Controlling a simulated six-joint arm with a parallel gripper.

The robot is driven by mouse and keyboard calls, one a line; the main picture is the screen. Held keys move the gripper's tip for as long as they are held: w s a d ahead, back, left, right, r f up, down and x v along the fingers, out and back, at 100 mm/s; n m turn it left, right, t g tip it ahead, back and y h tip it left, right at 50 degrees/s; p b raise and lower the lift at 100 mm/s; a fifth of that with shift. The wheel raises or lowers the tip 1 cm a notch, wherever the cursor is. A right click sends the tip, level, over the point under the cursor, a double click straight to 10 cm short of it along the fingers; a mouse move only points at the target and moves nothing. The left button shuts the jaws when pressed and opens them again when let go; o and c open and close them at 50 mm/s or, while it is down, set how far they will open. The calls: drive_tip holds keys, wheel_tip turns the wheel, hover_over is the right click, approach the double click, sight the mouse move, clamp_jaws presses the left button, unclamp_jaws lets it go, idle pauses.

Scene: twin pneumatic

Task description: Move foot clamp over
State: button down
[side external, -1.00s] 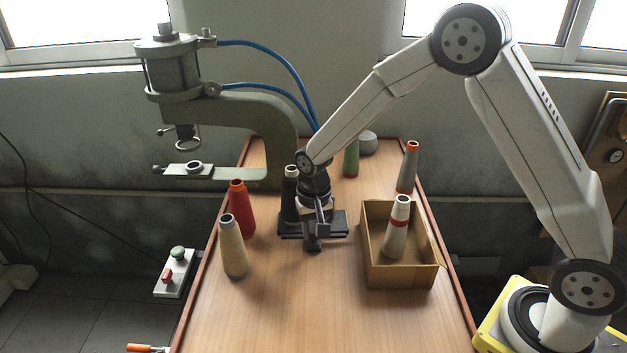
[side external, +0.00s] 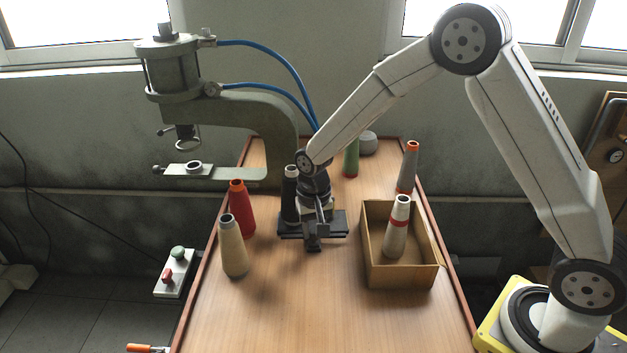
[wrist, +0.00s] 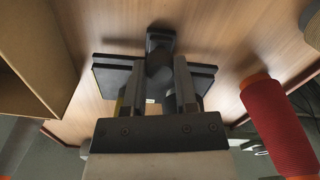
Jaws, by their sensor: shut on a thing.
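The foot clamp is a dark grey-black piece with wide flat plates (side external: 337,222) and a short block at the front, at the middle of the table. My gripper (side external: 318,212) is above it, pointing down, and its jaws are shut on the clamp's upright part. In the wrist view my gripper's two fingers (wrist: 160,85) stand either side of the clamp's dark middle part, with the clamp's plates (wrist: 115,75) spreading out to both sides. The exact contact between fingers and clamp is partly hidden. I cannot tell whether the clamp touches the tabletop.
A black cone (side external: 290,195) stands close left of the clamp. A red cone (side external: 241,210) and a beige cone (side external: 233,248) are further left. An open cardboard box (side external: 402,277) with a white-and-red cone (side external: 397,228) is on the right. The front tabletop (side external: 320,310) is clear.

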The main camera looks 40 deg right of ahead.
idle(0.4)
drive_tip(key=shift+w+d+r, duration=0.1)
drive_tip(key=shift+w+d, duration=1.1)
drive_tip(key=shift+w, duration=0.15)
drive_tip(key=shift+c, duration=1.9)
unclamp_jaws()
wheel_tip(320, 180, up, 8)
drive_tip(key=shift+s, duration=0.15)
